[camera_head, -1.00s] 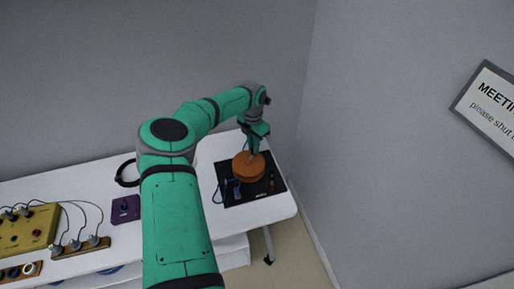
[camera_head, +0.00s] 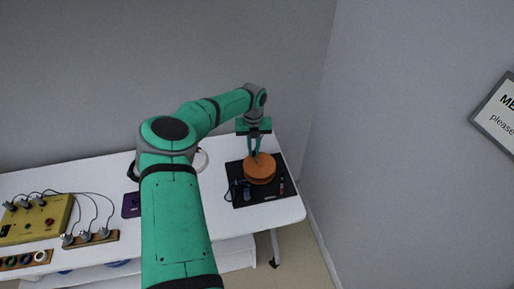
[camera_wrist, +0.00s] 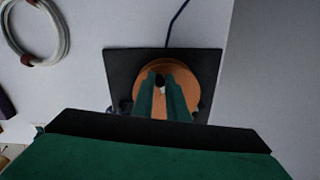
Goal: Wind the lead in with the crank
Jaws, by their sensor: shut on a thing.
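An orange-brown round reel (camera_head: 262,174) sits on a black base plate (camera_head: 281,194) at the right end of the white table. The reel also shows in the wrist view (camera_wrist: 140,72). My gripper (camera_head: 256,154) reaches down onto the reel's top. In the wrist view its two green fingers (camera_wrist: 162,82) are closed about a small dark knob with a pale tip, the crank handle (camera_wrist: 160,79), mostly hidden by the fingers. A dark lead (camera_wrist: 178,24) runs away from the plate's far edge. A blue item (camera_head: 246,190) lies at the plate's left side.
A pale coiled cable (camera_wrist: 28,45) lies on the table left of the plate. A yellow box (camera_head: 40,222) with plugs and cables stands at the far left. A purple block (camera_head: 131,205) is partly behind my arm. A grey wall (camera_head: 400,150) stands close on the right.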

